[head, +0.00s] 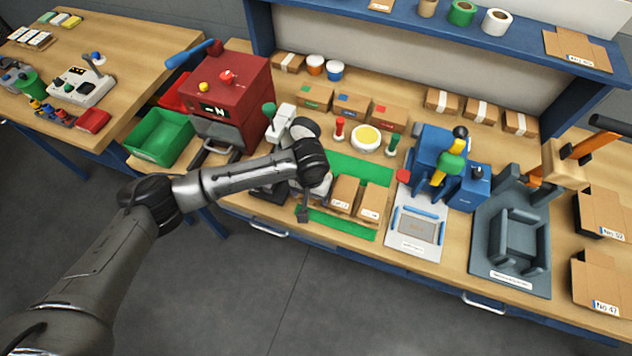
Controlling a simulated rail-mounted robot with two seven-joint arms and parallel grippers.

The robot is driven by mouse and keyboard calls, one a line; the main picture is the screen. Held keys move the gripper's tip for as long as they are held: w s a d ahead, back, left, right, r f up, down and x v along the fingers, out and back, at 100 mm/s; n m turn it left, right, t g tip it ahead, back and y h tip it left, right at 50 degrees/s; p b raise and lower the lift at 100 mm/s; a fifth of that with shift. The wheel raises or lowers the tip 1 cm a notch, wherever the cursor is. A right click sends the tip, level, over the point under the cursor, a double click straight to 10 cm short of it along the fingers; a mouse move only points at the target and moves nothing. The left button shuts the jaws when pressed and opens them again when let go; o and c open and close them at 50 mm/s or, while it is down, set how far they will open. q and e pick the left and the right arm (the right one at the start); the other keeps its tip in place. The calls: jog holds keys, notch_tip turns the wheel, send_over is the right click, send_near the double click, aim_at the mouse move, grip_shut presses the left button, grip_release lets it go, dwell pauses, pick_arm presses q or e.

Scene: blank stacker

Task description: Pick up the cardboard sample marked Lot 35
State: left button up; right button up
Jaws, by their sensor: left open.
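Two brown cardboard samples lie side by side on a green mat (345,223): a left one (346,190) and a right one (371,206). Each has a small white label on its front edge, too small to read surely, so I cannot tell which is Lot 35. My left gripper (303,208) is open, pointing down over the left end of the mat, just left of the left sample. The arm's wrist hides part of the mat and whatever lies beneath it. My right gripper is out of view.
A red machine (235,85) and a green bin (160,137) stand left of the mat. A blue device (437,160) with a yellow-green handle and a grey fixture (515,240) stand right. Small boxes (352,106) line the back. A yellow-topped bowl (367,138) sits behind the samples.

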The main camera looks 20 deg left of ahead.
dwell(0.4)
pick_arm(q)
jog(key=c, duration=0.7)
